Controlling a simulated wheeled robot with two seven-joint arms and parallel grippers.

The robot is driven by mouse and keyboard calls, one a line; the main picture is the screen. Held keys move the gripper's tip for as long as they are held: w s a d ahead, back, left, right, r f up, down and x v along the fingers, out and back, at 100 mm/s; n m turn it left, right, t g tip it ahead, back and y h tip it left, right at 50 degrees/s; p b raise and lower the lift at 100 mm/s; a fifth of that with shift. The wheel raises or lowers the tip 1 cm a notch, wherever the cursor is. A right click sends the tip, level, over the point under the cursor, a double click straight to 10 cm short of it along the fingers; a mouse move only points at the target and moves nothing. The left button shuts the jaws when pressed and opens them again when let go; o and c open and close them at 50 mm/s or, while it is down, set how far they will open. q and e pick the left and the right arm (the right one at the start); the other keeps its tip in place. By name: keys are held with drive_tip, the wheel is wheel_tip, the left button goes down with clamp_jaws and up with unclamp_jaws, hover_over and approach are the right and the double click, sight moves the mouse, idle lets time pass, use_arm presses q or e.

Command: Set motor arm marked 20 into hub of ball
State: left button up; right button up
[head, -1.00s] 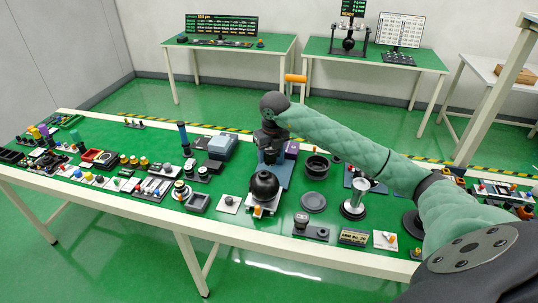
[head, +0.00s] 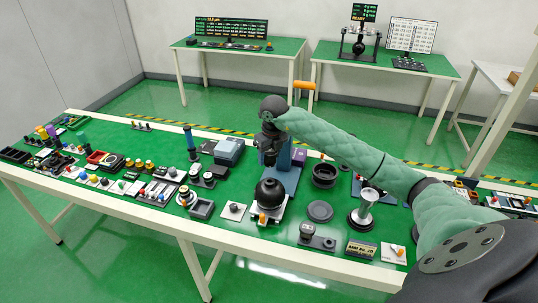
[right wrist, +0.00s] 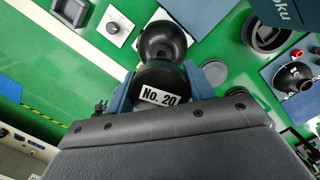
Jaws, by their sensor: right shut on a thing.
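The black ball (head: 269,193) sits on a small white stand on the long green table. My right gripper (head: 272,150) is behind and above it in the head view, pointing down. In the right wrist view my right gripper (right wrist: 161,92) has its two blue fingers shut on a black round part with a white "No. 20" label, the motor arm (right wrist: 150,78). Beyond it shows the dark ball (right wrist: 163,42), overlapping the held part in this view. I cannot tell whether they touch, and the ball's hub is not clear. My left gripper is not in view.
A black ring (head: 324,175), a grey disc (head: 320,211), a silver-topped stand (head: 365,208) and a knob plate (head: 233,211) surround the ball. Small parts crowd the table's left.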

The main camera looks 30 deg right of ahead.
sight(269, 164)
drive_tip(key=shift+s+a+f, duration=0.1)
drive_tip(key=shift+s+f, duration=0.05)
drive_tip(key=shift+f, duration=0.65)
drive_tip(key=shift+f+b, duration=0.35)
drive_tip(key=shift+f, duration=0.55)
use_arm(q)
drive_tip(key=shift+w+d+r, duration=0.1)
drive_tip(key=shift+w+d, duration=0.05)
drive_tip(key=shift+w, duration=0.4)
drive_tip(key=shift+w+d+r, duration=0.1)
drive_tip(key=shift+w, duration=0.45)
use_arm(e)
drive_tip(key=shift+f, duration=0.25)
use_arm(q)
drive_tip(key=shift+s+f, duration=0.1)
use_arm(e)
drive_tip(key=shift+f, duration=0.1)
drive_tip(key=shift+f, duration=0.1)
